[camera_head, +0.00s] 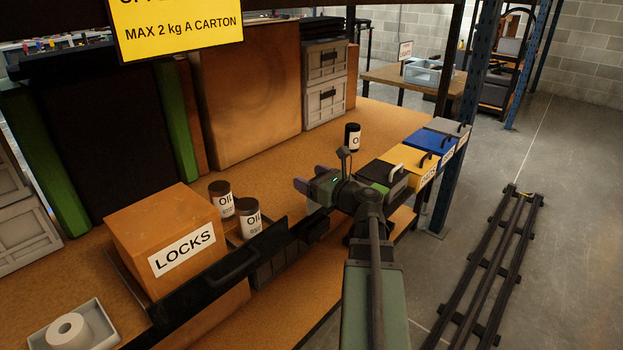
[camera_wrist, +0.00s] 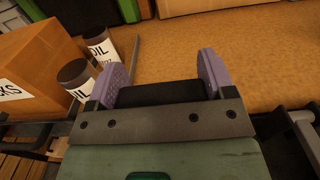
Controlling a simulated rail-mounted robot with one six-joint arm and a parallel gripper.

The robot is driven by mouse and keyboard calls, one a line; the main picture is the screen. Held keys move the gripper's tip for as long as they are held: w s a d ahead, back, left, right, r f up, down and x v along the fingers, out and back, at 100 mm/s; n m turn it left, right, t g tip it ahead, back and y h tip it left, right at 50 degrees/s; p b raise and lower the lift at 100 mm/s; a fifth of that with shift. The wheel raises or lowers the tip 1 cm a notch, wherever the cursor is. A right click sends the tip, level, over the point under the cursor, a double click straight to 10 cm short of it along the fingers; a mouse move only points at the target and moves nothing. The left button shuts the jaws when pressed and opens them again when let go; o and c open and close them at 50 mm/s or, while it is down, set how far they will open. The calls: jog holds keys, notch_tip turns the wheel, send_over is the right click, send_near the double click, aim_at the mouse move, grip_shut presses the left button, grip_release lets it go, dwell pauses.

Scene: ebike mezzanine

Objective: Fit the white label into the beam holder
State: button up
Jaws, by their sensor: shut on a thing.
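My gripper (camera_head: 313,179) is over the middle of the wooden shelf, right of the oil cans. In the wrist view its two purple fingers (camera_wrist: 163,70) stand wide apart, with a dark piece (camera_wrist: 160,93) spanning between them. I cannot make out the white label as a separate thing in either view; the dark piece shows no white face. The beam holder is not clearly seen.
An orange LOCKS carton (camera_head: 165,225) and two brown oil cans (camera_head: 248,217) stand left of my gripper. A black can (camera_head: 352,137) stands behind it. Yellow (camera_head: 408,160) and blue (camera_head: 431,140) bins line the right edge. The shelf middle (camera_head: 290,155) is clear.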

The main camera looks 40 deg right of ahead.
aim_at(318, 208)
jog(key=shift+f+b, duration=1.4)
jog(key=shift+f, duration=0.5)
jog(key=shift+f+b, duration=2.55)
jog(key=shift+f, duration=0.05)
jog(key=o, duration=0.9)
jog(key=shift+r, duration=0.1)
jog(key=s, duration=0.3)
jog(key=s+d, duration=0.1)
jog(key=s, duration=0.6)
jog(key=shift+s+d, duration=0.35)
